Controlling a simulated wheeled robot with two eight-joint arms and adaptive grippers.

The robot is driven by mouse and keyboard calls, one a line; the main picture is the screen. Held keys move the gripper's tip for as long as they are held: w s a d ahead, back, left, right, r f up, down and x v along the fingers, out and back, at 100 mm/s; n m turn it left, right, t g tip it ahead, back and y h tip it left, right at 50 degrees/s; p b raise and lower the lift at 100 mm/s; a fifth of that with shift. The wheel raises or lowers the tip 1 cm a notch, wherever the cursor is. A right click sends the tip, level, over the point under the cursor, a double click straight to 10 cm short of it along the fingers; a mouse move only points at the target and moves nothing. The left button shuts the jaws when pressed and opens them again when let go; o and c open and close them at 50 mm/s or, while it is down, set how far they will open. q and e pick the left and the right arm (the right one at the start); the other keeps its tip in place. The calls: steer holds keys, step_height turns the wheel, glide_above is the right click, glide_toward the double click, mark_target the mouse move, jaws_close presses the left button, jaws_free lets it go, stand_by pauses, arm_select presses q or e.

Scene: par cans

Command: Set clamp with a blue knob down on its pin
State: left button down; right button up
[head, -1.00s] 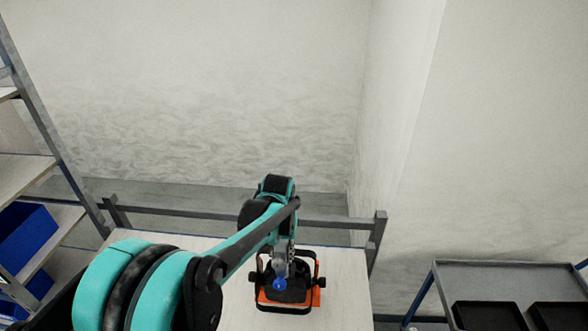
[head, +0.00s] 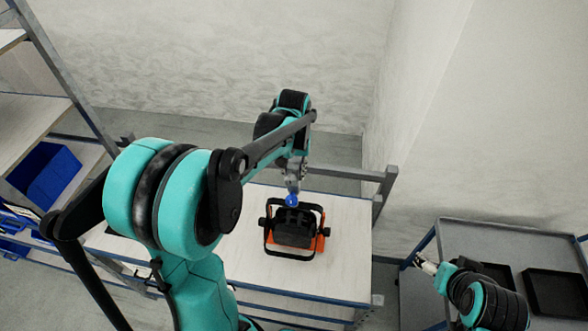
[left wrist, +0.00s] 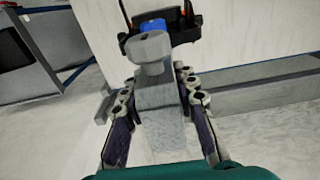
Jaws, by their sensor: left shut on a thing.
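The grey clamp (left wrist: 155,52) is between the fingers of my left gripper (left wrist: 160,108), which is shut on it. Its blue knob (head: 292,201) shows at the far edge of the par can in the head view, and partly behind the clamp in the left wrist view (left wrist: 128,46). The black and orange par can (head: 293,232) sits on the table; part of it shows beyond the clamp in the left wrist view (left wrist: 185,27). I cannot make out the pin or whether clamp and can touch. My right gripper (head: 427,264) is over the trolley, too small to read.
The pale table (head: 345,262) is clear around the par can. A grey rail (head: 345,174) runs behind it. A trolley (head: 500,236) with black trays (head: 557,292) stands at the right. Shelving (head: 35,115) with blue bins (head: 45,172) is at the left.

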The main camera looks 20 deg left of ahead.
mark_target(294, 162)
arm_select(q)
steer(key=shift+s+f+b, duration=0.1)
steer(key=shift+f+b, duration=0.45)
steer(key=shift+f, duration=0.45)
steer(key=shift+f+b, duration=0.55)
steer(key=shift+f, duration=0.3)
steer(key=shift+f+b, duration=0.35)
steer(key=shift+b, duration=0.05)
steer(key=shift+f+b, duration=1.25)
steer(key=shift+b, duration=0.05)
steer(key=c, duration=0.5)
jaws_free()
steer(key=shift+s+d+r+p, duration=0.1)
steer(key=shift+r+p, duration=1.75)
steer(key=shift+r, duration=0.9)
steer(key=shift+s+r+p, duration=0.1)
steer(key=shift+r+p, duration=1.75)
steer(key=shift+r, duration=0.9)
